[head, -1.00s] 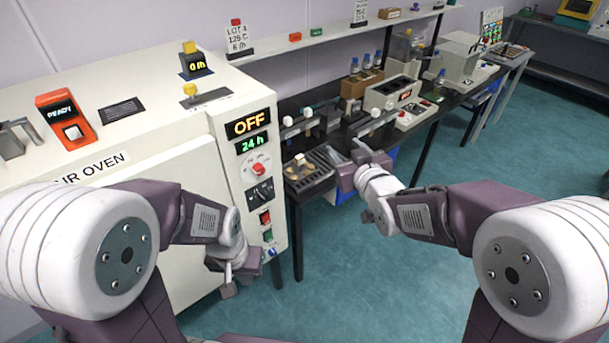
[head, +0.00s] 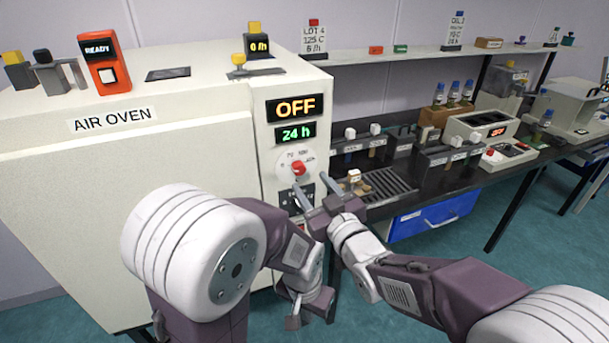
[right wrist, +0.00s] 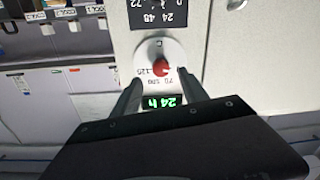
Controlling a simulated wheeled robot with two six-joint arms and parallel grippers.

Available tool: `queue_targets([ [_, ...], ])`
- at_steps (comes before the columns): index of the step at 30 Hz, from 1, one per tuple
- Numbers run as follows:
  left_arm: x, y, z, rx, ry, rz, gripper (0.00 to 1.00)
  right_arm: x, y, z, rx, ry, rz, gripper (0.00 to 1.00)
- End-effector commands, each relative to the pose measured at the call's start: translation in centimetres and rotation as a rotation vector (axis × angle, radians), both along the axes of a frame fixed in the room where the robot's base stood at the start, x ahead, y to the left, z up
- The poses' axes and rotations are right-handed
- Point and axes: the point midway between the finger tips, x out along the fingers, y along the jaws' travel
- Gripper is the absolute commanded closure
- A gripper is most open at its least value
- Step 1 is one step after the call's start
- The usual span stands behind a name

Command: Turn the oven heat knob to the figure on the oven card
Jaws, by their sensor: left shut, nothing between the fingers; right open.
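The oven heat knob is red (head: 299,168) on a white dial on the oven's front panel, below the OFF and green 24 h displays. In the right wrist view the red knob (right wrist: 160,67) appears upside down, with 125 legible beside it; its exact setting is unclear. A card (head: 314,40) reading LOT 4, 125 C stands on the shelf; a farther card (head: 455,30) shows 24 h. My right gripper (head: 315,191) is open in front of the panel, just below the knob, nothing between its fingers. My left gripper (head: 308,312) is shut and empty, low before the oven.
A black selector knob (head: 297,198) sits below the heat dial, partly behind my right gripper. The black bench (head: 400,208) with racks and a slotted tray (head: 385,187) is right of the oven. A blue drawer (head: 435,217) hangs below. The oven door (head: 120,210) is shut.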

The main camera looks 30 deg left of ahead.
Motion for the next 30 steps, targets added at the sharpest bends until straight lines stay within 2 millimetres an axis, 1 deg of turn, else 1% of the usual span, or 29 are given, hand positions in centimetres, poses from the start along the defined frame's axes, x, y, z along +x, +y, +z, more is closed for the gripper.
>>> queue_targets([
  [1, 0.0, 0.0, 0.2, 0.0, 0.0, 0.0, 1.0, 0.7, 0.9, 0.0, -0.001, 0.001, 0.001, 0.49],
  [3, 0.0, 0.0, 0.4, 0.0, 0.0, 0.0, 1.0, 1.6, 2.0, 0.0, -0.001, 0.001, 0.001, 0.49],
  [7, 0.0, 0.0, 0.6, 0.0, 0.0, 0.0, 1.0, 2.8, 3.6, 0.0, 0.0, 0.0, 0.0, 0.49],
  [12, 0.0, 0.0, 0.6, 0.0, 0.0, 0.0, 1.0, 3.4, 4.3, 0.0, -0.001, 0.001, 0.0, 0.49],
  [18, 0.0, 0.0, 0.6, 0.0, 0.0, 0.0, 1.0, 3.5, 4.4, 0.0, -0.001, 0.001, 0.0, 0.49],
  [19, 0.0, 0.0, 0.6, 0.0, 0.0, 0.0, 1.0, 3.4, 4.3, 0.0, -0.001, 0.0, -0.001, 0.54],
  [20, 0.0, 0.0, 0.6, 0.0, 0.0, 0.0, 1.0, 3.4, 4.3, 0.0, -0.001, 0.0, -0.001, 0.62],
  [21, 0.0, 0.0, 0.6, 0.0, 0.0, 0.0, 1.0, 3.4, 4.3, 0.0, -0.001, 0.0, -0.001, 0.74],
  [24, 0.0, 0.0, 0.6, 0.0, 0.0, 0.0, 1.0, 3.4, 4.3, 0.0, -0.001, 0.0, -0.001, 1.0],
  [30, 0.0, 0.0, 0.5, 0.0, 0.0, 0.0, 1.0, 3.4, 4.3, -0.1, 0.004, 0.006, 0.0, 1.0],
])
